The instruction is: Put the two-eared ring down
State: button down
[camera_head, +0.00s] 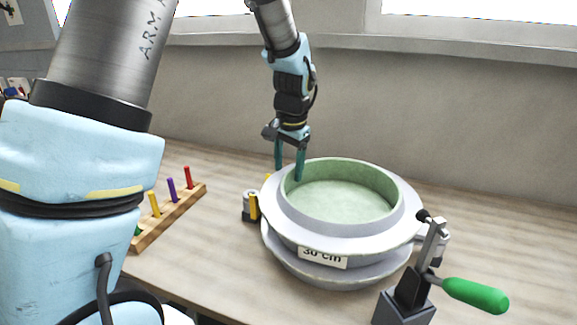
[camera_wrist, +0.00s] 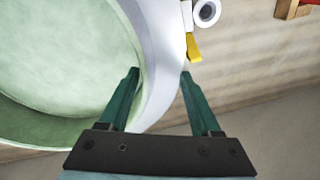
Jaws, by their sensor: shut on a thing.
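The two-eared ring (camera_head: 290,217) is a wide pale grey ring with a pale green inside, at the middle right of the head view. My gripper (camera_head: 289,174) points down at its far left edge and is shut on its wall. In the wrist view my gripper (camera_wrist: 158,76) has one finger inside the ring (camera_wrist: 163,50) and one outside. Below the ring is a grey round mould (camera_head: 300,268) with a "30 cm" label (camera_head: 322,257). I cannot tell whether the ring touches the mould or hangs just above it. The ears are hard to make out.
A toggle clamp with a green handle (camera_head: 475,294) stands front right, its arm raised close to the ring. A yellow and dark fitting (camera_head: 250,205) stands at the ring's left. A wooden rack (camera_head: 172,217) with coloured pegs lies left. The bench is clear behind and right.

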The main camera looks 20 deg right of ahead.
jog(key=shift+c, duration=0.4)
grip_release()
notch_tip(320, 180, up, 12)
jog(key=s+b, duration=0.1)
jog(key=s, duration=0.1)
jog(key=w+a+f+n, duration=0.1)
jog(key=a+f+n, duration=0.4)
jog(key=a, duration=0.9)
jog(key=s+a+f+n, duration=0.2)
jog(key=s+a+f, duration=0.1)
jog(key=a, duration=0.4)
jog(key=s+a+f+n, duration=0.3)
jog(key=s+a+f, duration=0.1)
jog(key=a, duration=0.4)
jog(key=shift+s+a+f+n, duration=0.2)
jog(key=shift+f+n, duration=0.1)
jog(key=shift+f, duration=0.05)
jog(key=shift+o, duration=0.4)
jog(key=shift+w+r, duration=0.1)
